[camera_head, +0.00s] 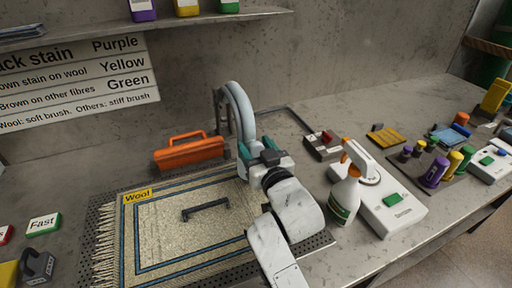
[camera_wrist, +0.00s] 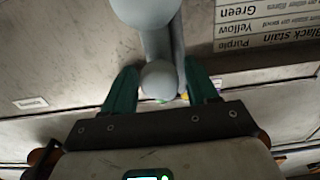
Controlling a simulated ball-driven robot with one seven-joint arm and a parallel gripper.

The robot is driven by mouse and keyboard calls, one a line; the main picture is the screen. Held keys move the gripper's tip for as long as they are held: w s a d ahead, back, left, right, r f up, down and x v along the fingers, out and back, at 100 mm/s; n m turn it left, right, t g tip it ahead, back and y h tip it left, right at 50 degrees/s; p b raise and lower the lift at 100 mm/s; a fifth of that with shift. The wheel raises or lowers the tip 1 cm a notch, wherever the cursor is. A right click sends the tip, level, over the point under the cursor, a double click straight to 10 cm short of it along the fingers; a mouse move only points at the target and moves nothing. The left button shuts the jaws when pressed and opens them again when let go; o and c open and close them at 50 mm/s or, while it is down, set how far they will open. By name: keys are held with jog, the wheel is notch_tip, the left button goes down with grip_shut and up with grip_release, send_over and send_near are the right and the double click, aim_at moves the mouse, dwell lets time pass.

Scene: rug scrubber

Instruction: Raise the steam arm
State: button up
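The steam arm (camera_head: 240,108) is a pale grey-blue curved tube rising behind the rug and bending over at the top. In the wrist view its tube (camera_wrist: 158,45) and rounded end (camera_wrist: 158,80) lie between my teal fingers. My gripper (camera_head: 257,152) is at the lower front end of the tube, above the rug's back right part. The fingers (camera_wrist: 161,88) stand apart on either side of the rounded end, with a narrow gap showing on the right. I see no firm grip on it. My gripper hides part of the arm's lower end in the head view.
A rug (camera_head: 165,235) with a dark handle-like bar (camera_head: 205,209) lies in front. An orange tool box (camera_head: 188,152) stands just left of the arm. A spray bottle (camera_head: 345,195), white device (camera_head: 395,210) and several small containers fill the right. A shelf (camera_head: 200,20) overhangs behind.

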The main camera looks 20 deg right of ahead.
grip_shut()
dwell(0.3)
jog(key=shift+r, duration=0.15)
